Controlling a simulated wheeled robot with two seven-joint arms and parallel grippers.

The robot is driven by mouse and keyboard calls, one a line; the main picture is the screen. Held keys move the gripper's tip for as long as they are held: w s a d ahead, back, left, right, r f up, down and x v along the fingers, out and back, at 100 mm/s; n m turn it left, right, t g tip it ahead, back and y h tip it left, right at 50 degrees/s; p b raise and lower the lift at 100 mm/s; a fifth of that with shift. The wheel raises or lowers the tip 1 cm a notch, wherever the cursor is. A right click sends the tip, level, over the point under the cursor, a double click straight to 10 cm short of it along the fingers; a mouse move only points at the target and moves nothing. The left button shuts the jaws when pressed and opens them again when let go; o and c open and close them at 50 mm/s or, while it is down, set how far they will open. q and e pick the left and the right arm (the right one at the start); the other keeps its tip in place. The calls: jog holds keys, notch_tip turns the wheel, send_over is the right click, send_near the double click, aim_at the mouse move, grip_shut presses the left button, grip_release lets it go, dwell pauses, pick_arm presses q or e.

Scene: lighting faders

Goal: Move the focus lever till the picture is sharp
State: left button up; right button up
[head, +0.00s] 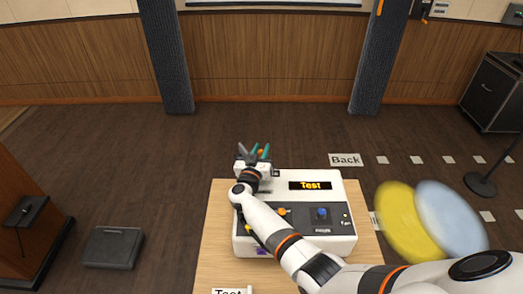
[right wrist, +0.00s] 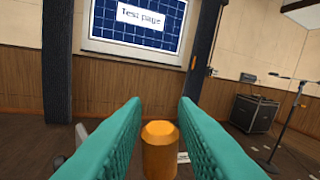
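In the right wrist view an orange knob (right wrist: 160,150) stands between the fingers (right wrist: 160,102), with gaps on both sides. I take it for the lever's end, but its base is hidden. The projected picture (right wrist: 140,17) shows a white grid on blue and a readable, slightly soft "Test page" label. My left gripper is out of view.
The console top also has an orange knob (head: 284,211) and a blue knob (head: 322,213). Blurred yellow (head: 396,222) and pale blue (head: 452,222) discs are at the right. A black speaker (head: 493,88) stands far right.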

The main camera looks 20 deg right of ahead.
jog(key=shift+o, duration=1.2)
jog(key=shift+s+a, duration=0.1)
jog(key=shift+a, duration=0.05)
jog(key=p+v, duration=0.6)
jog(key=v, duration=0.4)
jog(key=shift+s+a+r, duration=0.15)
jog(key=shift+s, duration=0.1)
jog(key=shift+s+a+p, duration=0.35)
jog(key=shift+s+p, duration=0.05)
jog(key=shift+s, duration=0.05)
jog(key=shift+f, duration=0.2)
